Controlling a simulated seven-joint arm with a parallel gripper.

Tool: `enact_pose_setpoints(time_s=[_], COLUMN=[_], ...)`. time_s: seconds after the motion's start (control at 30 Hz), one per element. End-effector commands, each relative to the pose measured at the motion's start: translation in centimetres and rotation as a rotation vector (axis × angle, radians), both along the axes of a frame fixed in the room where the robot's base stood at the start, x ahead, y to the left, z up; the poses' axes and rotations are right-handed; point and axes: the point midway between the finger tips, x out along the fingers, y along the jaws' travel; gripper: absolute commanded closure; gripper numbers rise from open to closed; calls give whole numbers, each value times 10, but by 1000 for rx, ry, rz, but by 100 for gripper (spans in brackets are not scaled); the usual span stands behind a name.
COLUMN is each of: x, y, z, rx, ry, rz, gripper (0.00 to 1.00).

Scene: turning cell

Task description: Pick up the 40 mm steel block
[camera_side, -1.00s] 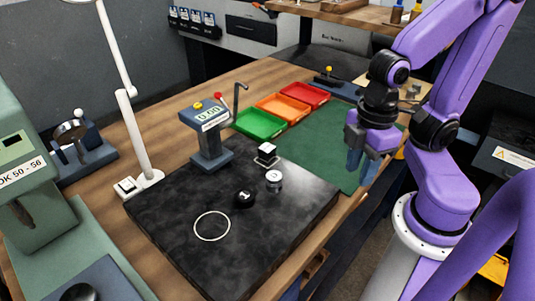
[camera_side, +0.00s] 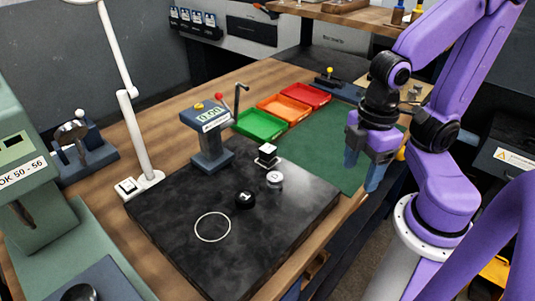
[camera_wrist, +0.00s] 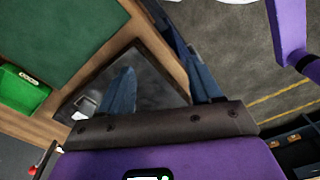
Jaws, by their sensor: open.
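A silver round piece (camera_side: 274,179) and a black round piece (camera_side: 244,200) stand nearer the front of the plate. My gripper (camera_side: 363,168) is open and empty, fingers down, to the right of the plate near the green mat's edge, apart from all the pieces. In the wrist view, my gripper (camera_wrist: 163,86) shows two blue fingers apart; a pale piece (camera_wrist: 84,106) is partly visible left of them.
Green (camera_side: 260,124), orange (camera_side: 283,107) and red (camera_side: 306,95) trays line the back. A green mat (camera_side: 325,150) is mostly clear. A white lamp (camera_side: 131,130) stands left.

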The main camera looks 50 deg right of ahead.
Motion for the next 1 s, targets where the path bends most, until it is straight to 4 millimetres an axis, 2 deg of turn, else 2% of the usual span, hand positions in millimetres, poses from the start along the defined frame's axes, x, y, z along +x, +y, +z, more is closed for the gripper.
enact_pose_setpoints(time_s=[0.23, 0.37, 0.67, 1.0], x=[1, 8, 42, 94], y=[0, -2, -8, -17], z=[0, -2, -7, -10], rx=[-3, -24, -94, -93], ry=[7, 50, 297, 638], rz=[-16, -121, -644, -1234], gripper=[36, 36, 36, 36])
